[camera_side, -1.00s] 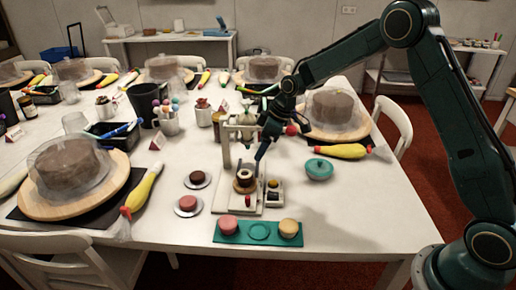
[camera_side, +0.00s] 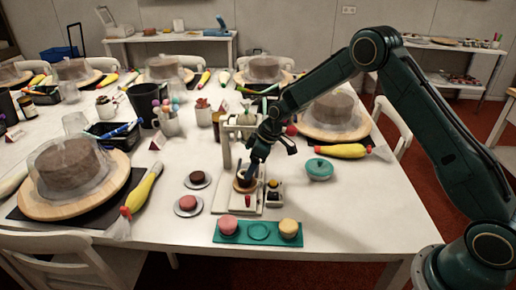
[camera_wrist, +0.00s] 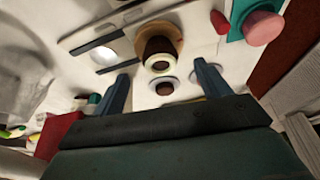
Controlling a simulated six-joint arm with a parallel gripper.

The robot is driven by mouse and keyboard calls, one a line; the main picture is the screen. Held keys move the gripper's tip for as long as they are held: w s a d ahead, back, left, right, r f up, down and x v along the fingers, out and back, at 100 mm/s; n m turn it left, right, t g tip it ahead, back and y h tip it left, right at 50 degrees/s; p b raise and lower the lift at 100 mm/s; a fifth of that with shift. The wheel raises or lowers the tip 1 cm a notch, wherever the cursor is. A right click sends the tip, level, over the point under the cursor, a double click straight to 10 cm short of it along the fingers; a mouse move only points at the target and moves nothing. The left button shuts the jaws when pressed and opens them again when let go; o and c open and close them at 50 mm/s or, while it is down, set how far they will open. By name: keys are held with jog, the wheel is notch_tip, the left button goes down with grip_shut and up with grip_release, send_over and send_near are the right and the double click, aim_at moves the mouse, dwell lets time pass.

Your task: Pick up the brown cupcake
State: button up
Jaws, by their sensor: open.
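The brown cupcake (camera_side: 245,180) stands upright on a round wooden disc on a cream-coloured stand, below the stand's upright frame. In the wrist view the brown cupcake (camera_wrist: 160,46) shows a dark brown body with a pale ring at its near end, on its tan disc. My gripper (camera_side: 252,168) is directly by the cupcake in the side view and partly covers it. In the wrist view my gripper (camera_wrist: 164,78) is open, its two fingers apart, with nothing held. The cupcake appears just beyond the fingertips. Whether a finger touches it cannot be told.
A teal tray (camera_side: 229,239) holds a pink and a yellow cupcake with an empty round slot between. Two small plates with a brown and a pink cake (camera_side: 188,202) lie left of the stand.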

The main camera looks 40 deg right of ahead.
aim_at(243, 183)
jog(key=shift+x, duration=2.45)
jog(key=c, duration=1)
